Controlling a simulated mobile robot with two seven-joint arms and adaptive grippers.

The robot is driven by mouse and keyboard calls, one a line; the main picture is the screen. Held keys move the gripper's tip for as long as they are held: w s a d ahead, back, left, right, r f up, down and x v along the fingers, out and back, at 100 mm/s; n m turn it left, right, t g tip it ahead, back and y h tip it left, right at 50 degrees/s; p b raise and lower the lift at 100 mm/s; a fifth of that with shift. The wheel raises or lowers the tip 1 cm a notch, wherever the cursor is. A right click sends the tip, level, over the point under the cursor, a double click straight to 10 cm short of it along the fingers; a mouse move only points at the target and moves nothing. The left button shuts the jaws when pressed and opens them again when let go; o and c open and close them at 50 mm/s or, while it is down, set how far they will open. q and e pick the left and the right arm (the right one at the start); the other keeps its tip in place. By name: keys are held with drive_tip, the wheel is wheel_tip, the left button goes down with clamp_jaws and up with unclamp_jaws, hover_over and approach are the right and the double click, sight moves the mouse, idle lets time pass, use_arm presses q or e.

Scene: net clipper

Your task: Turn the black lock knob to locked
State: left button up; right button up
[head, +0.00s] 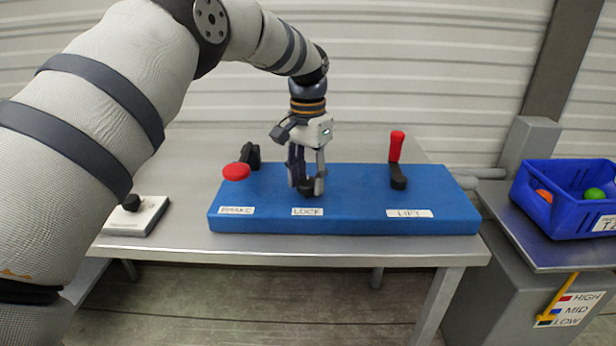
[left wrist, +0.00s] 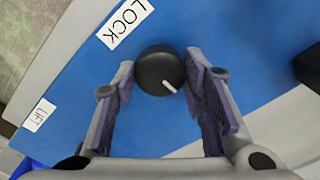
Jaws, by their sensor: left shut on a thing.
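The black lock knob (head: 306,189) stands on the blue panel (head: 350,215), behind the LOCK label (head: 308,211). In the left wrist view the round knob (left wrist: 157,66) shows a short white mark pointing to the lower right, away from the LOCK label (left wrist: 124,23). My left gripper (head: 306,182) points down over the knob and is shut on it, with one finger on each side. In the left wrist view its fingers (left wrist: 160,85) flank the knob. The fingers partly hide the knob in the head view. My right gripper is not in view.
A red-topped brake lever (head: 236,171) is left of the knob, and a red-handled lift lever (head: 397,150) is right. A white plate with a black knob (head: 138,215) lies at the table's left. A blue crate (head: 550,205) with balls stands at right.

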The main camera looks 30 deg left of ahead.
sight(308, 181)
use_arm(q)
drive_tip(key=shift+f+m, duration=0.1)
drive_tip(key=shift+m, duration=0.4)
drive_tip(key=o, duration=1.2)
drive_tip(key=shift+c, duration=0.2)
wheel_tip(308, 181, up, 12)
